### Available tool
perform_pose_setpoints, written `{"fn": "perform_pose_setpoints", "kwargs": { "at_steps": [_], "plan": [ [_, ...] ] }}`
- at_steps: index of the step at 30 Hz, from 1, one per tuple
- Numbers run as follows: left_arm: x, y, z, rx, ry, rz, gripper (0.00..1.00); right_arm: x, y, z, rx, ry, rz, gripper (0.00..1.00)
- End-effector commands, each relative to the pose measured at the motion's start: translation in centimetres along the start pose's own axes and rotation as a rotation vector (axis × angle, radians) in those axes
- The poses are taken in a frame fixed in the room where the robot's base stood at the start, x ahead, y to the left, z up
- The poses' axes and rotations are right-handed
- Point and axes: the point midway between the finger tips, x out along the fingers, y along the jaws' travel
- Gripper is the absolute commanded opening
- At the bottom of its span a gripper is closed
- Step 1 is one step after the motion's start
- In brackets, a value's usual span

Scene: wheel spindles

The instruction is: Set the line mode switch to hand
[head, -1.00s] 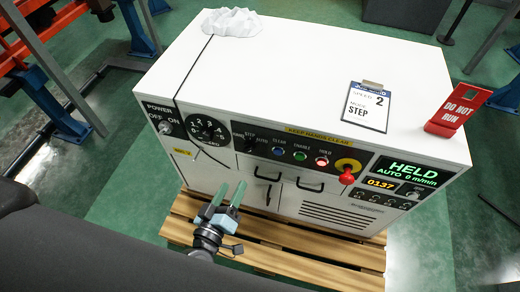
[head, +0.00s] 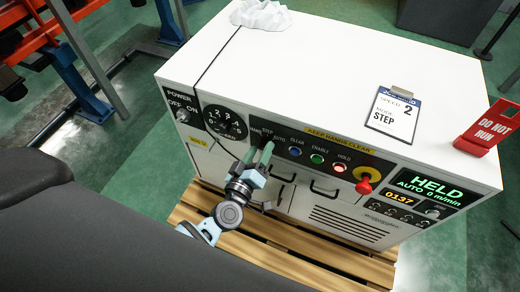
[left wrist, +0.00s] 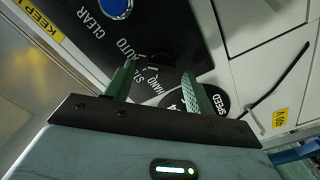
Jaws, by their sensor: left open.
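The line mode switch sits on the black front panel (head: 309,160) of the white cabinet, among the labels HAND, STEP and AUTO. In the head view my left fingers cover most of it. In the left wrist view a dark knob (left wrist: 160,58) shows by these labels; its pointing is unclear. My left gripper (head: 259,153) has green fingers and is open, with its tips close before the switch. In the left wrist view the gripper (left wrist: 157,84) has its fingers apart around the label area; contact cannot be told. The display (head: 428,188) reads HELD, AUTO, 0 m/min.
A speed dial (head: 225,122) is left of the switch; clear, enable and hold buttons and a red knob (head: 366,184) are right. A clipboard card (head: 394,112) reading speed 2, mode STEP, and a red DO NOT RUN sign (head: 488,128) stand on top. Door handles are below.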

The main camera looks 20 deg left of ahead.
Motion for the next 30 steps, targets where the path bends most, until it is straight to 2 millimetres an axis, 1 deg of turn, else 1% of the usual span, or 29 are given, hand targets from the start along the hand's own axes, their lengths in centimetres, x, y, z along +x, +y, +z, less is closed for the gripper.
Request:
{"fn": "perform_pose_setpoints", "kwargs": {
  "at_steps": [4, 11, 12, 22, 30],
  "plan": [
    [0.77, 0.0, 0.0, 0.001, 0.0, 0.0, 0.54, 0.18, 0.22, -0.22, -0.008, 0.005, 0.001, 0.0],
    [0.84, 0.0, 0.0, 0.001, 0.0, 0.0, 0.54, 0.39, 0.36, -0.65, -0.011, 0.014, 0.002, 0.0],
    [0.83, 0.0, 0.0, 0.001, 0.0, 0.0, 0.53, 0.41, 0.37, -0.69, -0.011, 0.015, 0.002, 0.0],
    [0.81, -0.01, 0.01, 0.001, -0.001, 0.0, 0.1, 0.41, 0.25, -0.7, -0.004, 0.015, 0.003, 0.0],
    [0.79, -0.04, 0.03, -0.026, -0.001, 0.0, 0.1, 0.23, -0.01, -0.2, 0.006, 0.005, 0.003, 0.0]
  ]
}}
